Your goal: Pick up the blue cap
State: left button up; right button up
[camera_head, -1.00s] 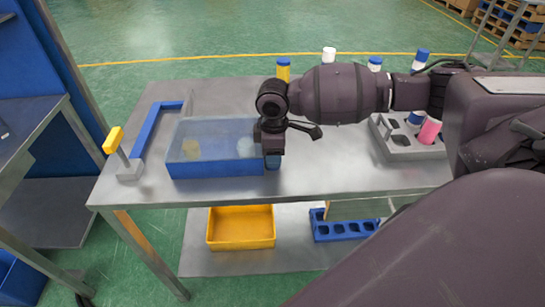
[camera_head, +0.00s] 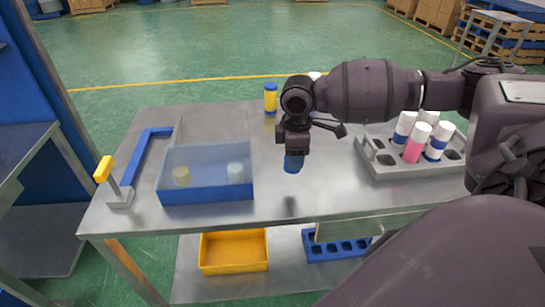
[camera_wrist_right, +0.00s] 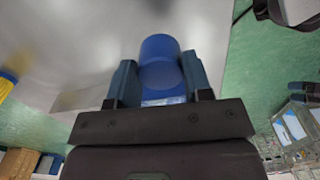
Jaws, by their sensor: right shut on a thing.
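A blue cap (camera_head: 293,163) is held between the fingers of my right gripper (camera_head: 293,152), above the metal table to the right of the blue bin. In the right wrist view the blue cap (camera_wrist_right: 162,68) sits between the two fingers of my right gripper (camera_wrist_right: 164,82), which is shut on it. A lighter band shows below the blue part there; I cannot tell whether it belongs to the cap. A dark reflection lies on the table under the cap, with a gap between. My left gripper is not in view.
A blue clear-walled bin (camera_head: 205,190) holds a yellowish and a pale piece. A grey rack (camera_head: 385,170) at the right holds white, blue and pink cans. A yellow can (camera_head: 270,97) stands at the back. A yellow-handled lever (camera_head: 103,169) is at the left.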

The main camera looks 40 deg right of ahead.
jog(key=s+d, duration=0.6)
jog(key=d, duration=0.4)
jog(key=shift+s+d+p, duration=0.15)
jog(key=shift+p, duration=0.2)
